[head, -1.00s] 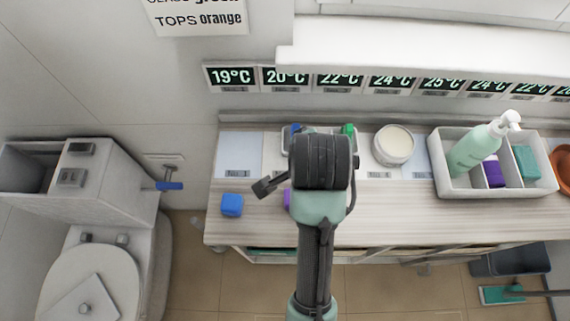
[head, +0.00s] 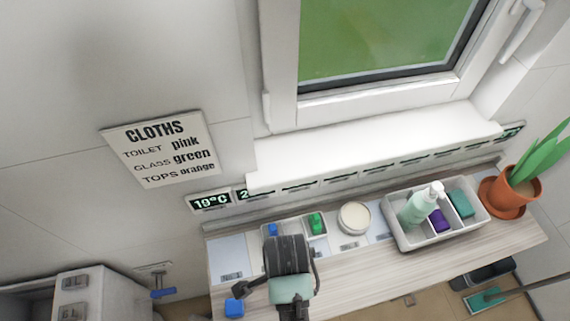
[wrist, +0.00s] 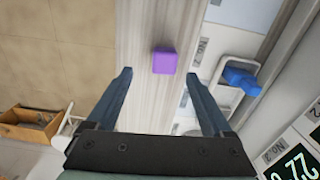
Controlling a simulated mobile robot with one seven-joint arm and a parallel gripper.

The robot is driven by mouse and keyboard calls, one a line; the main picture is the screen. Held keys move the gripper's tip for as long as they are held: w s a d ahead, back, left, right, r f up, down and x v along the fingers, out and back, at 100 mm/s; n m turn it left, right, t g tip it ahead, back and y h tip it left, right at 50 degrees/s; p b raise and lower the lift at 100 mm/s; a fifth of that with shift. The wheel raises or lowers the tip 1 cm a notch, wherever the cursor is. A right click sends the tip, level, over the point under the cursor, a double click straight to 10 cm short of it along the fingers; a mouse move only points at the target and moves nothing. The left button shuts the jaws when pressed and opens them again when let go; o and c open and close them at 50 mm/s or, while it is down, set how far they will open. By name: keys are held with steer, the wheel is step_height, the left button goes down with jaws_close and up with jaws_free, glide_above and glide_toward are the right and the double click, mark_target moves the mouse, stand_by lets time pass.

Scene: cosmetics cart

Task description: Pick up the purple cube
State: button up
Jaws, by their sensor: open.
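The purple cube (wrist: 165,61) lies on the pale wood-grain counter top in the wrist view. It appears just beyond my fingertips, roughly centred in the gap between them. My gripper (wrist: 158,76) is open, with nothing between its fingers; I cannot tell how high it is above the counter. In the head view my arm covers the place by the small tray, and the purple cube does not show there.
A white caddy (head: 404,246) holds a pump bottle (head: 420,205) and a purple item (head: 438,219). A round tub (head: 354,218) stands between.

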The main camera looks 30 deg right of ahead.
steer(key=shift+w+d+f+p, duration=0.1)
steer(key=shift+f+p, duration=0.1)
steer(key=shift+f, duration=0.95)
steer(key=shift+w+f+p, duration=0.1)
steer(key=shift+f+p, duration=0.05)
steer(key=shift+f, duration=1.05)
steer(key=shift+w+d+f+p, duration=0.1)
steer(key=shift+f+p, duration=0.1)
steer(key=shift+f, duration=0.95)
steer(key=shift+c, duration=0.3)
jaws_close()
steer(key=shift+r, duration=0.1)
